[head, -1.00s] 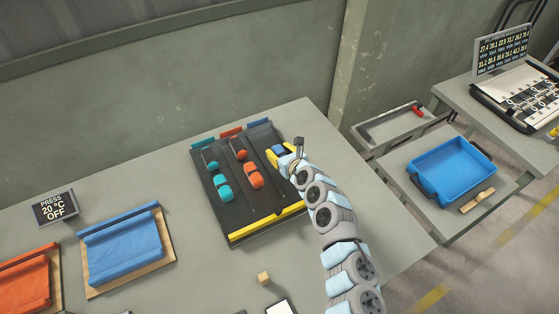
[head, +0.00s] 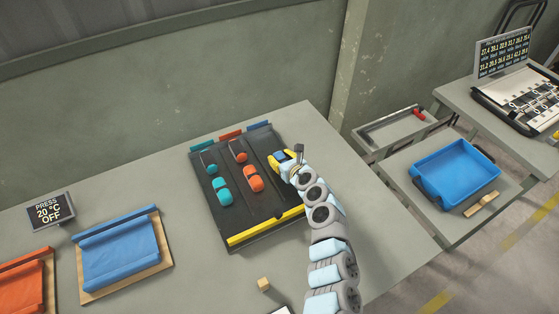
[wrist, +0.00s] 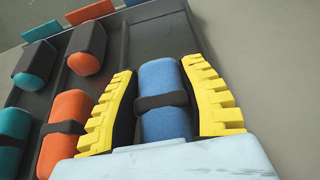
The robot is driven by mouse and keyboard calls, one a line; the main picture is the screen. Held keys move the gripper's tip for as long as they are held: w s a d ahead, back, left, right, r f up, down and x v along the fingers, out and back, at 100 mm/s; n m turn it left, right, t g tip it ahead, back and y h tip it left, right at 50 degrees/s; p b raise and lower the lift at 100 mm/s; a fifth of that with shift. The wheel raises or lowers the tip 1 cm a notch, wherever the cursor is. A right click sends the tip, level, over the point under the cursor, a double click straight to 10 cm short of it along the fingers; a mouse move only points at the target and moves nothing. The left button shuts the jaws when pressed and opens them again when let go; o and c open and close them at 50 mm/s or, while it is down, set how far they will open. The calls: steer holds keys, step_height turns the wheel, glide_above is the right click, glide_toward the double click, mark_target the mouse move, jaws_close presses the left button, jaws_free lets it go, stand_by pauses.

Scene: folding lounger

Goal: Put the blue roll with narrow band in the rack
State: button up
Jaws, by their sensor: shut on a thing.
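The blue roll with a narrow black band (wrist: 162,88) is between the yellow ridged fingers of my gripper (wrist: 164,112) in the wrist view. My gripper is shut on it, one finger on each side. In the head view my gripper (head: 286,163) is over the right lane of the dark rack (head: 262,226), with only a bit of blue showing between the fingers. The rack has lanes with teal, orange and blue tabs at the back; the blue tab (head: 259,125) heads the right lane. Whether the roll touches the rack floor I cannot tell.
Teal rolls (head: 222,191) lie in the left lane and orange rolls (head: 253,179) in the middle lane, close beside my gripper. A yellow strip (head: 266,225) edges the rack's front. A blue cloth on a board (head: 122,255) lies left; a blue bin (head: 455,175) stands right.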

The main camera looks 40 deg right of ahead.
steer(key=shift+f, duration=0.5)
steer(key=shift+f+b, duration=0.25)
steer(key=shift+b, duration=0.05)
steer(key=o, duration=1.1)
steer(key=shift+r, duration=0.1)
steer(key=shift+o, duration=0.2)
steer(key=shift+r+p, duration=0.2)
steer(key=shift+p, duration=0.15)
steer(key=shift+p+v, duration=0.6)
steer(key=shift+v, duration=1.75)
steer(key=shift+p+v, duration=0.8)
steer(key=shift+v, duration=2.8)
